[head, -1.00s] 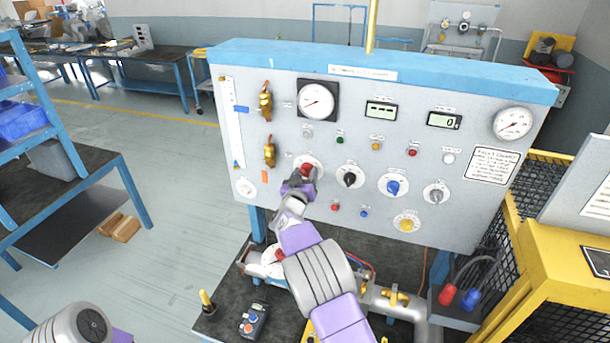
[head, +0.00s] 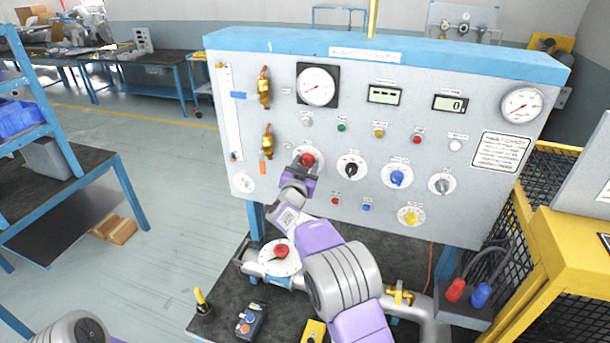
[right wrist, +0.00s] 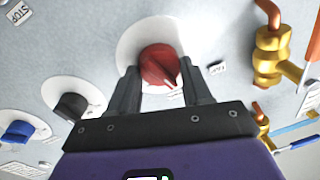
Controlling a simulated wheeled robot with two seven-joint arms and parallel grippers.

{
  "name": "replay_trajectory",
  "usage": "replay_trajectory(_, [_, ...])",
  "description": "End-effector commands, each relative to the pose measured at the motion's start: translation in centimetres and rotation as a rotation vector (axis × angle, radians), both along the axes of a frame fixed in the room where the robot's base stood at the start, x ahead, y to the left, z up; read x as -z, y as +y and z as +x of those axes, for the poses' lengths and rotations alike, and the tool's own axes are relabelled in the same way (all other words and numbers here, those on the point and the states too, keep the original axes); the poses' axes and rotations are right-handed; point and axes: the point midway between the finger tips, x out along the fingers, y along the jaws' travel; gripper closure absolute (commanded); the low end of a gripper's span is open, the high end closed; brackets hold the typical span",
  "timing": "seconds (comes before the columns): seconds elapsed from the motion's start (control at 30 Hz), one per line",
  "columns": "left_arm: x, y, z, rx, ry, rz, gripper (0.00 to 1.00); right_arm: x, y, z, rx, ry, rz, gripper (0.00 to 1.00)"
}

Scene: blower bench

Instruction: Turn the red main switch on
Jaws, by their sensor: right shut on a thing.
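The red main switch (head: 307,159) is a round red knob on a white dial plate, on the left half of the grey panel. It also shows in the right wrist view (right wrist: 160,62), with a pale pointer mark toward the lower right of that picture. My right gripper (head: 302,168) is at the switch, and in the wrist view its two dark fingers (right wrist: 162,84) stand either side of the red knob, shut on it. The fingers partly hide the knob's lower edge in the head view. My left gripper is out of view; only part of that arm shows at the bottom left.
A black knob (head: 351,168), a blue knob (head: 397,177) and a grey knob (head: 441,186) sit to the right of the switch. Brass valves (head: 264,88) are to its upper left. A red-handled pipe valve (head: 281,252) lies below the panel.

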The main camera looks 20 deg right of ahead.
Motion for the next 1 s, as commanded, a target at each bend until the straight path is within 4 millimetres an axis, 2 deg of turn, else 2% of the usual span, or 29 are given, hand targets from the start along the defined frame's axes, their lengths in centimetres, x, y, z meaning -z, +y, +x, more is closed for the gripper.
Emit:
replay_trajectory(0.03, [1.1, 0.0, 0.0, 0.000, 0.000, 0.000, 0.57, 0.4, -0.1, 0.0, 0.000, -0.028, 0.038, 0.82])
replay_trajectory(0.4, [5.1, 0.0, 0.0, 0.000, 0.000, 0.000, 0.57, 0.6, -0.2, -0.1, 0.001, -0.224, 0.330, 0.82])
replay_trajectory(1.0, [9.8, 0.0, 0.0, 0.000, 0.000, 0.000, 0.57, 0.6, -0.1, 0.0, -0.001, -0.518, 0.766, 0.82])
